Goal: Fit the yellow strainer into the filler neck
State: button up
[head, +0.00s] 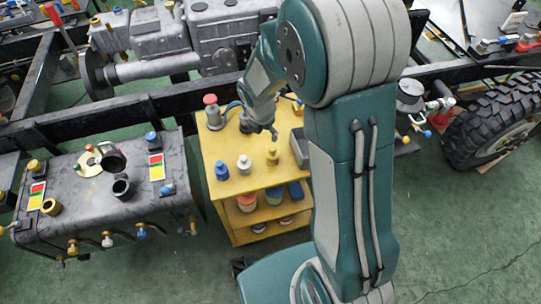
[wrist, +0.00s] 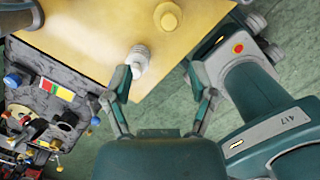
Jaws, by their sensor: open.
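A hollow yellow piece with a dark opening (head: 50,206), which may be the strainer, sits at the tank's left end in the head view. A dark upright open cylinder (head: 122,187) on the tank top looks like the filler neck; a larger dark open ring (head: 112,158) stands behind it. I cannot tell surely which is the neck. My gripper (head: 262,132) hangs over the yellow cart, well right of the tank. In the wrist view my gripper (wrist: 158,76) is open, its fingers apart and empty. A white ridged piece (wrist: 138,60) shows by the left fingertip.
The yellow cart (head: 247,185) carries a blue bottle (head: 221,171), a white bottle (head: 244,165), a small yellow piece (head: 272,157) and a red-topped post (head: 212,112). The grey tank (head: 95,225) has colored labels and valves. A black chassis rail (head: 90,122) runs behind.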

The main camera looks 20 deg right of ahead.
aim_at(271, 149)
jog(key=f, duration=0.1)
jog(key=d+f, duration=0.1)
jog(key=f, duration=0.1)
jog(key=d+f, duration=0.1)
jog(key=f, duration=0.1)
jog(key=shift+w+f, duration=0.25)
notch_tip(271, 149, down, 4)
jog(key=shift+f, duration=0.1)
jog(key=shift+w+d+f, duration=0.1)
jog(key=shift+d+f, duration=0.15)
jog(key=shift+f, duration=0.35)
grip_shut()
